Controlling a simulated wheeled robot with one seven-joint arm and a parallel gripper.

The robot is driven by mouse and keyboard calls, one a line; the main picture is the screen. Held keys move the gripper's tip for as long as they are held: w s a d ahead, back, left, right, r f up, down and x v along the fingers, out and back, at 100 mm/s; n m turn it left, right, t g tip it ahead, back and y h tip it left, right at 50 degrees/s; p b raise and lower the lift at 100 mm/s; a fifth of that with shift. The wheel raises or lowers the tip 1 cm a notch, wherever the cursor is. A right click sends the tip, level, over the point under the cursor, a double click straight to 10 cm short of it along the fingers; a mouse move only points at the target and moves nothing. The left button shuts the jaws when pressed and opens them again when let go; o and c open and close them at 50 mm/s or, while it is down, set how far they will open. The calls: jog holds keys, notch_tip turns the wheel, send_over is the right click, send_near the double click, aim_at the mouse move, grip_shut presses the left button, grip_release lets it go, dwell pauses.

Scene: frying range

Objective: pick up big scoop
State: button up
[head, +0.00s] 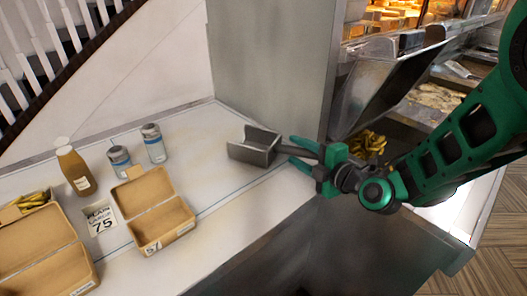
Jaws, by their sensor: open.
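The big scoop (254,147) is a grey metal scoop lying on the white counter (225,185), near the grey upright panel. Its open end points left and its dark handle (304,144) runs to the right. My green gripper (301,151) reaches in from the right. Its two fingers are apart, one on each side of the handle as seen from here. I cannot tell whether either finger touches the handle. The handle's far end is hidden by my gripper.
Left on the counter are an open cardboard box (158,218), a larger box (42,250), a brown bottle (75,168), two shakers (153,144) and a price card (101,217). The grey panel (265,70) stands behind the scoop. Fried food lies in the range at right.

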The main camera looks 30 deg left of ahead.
grip_shut()
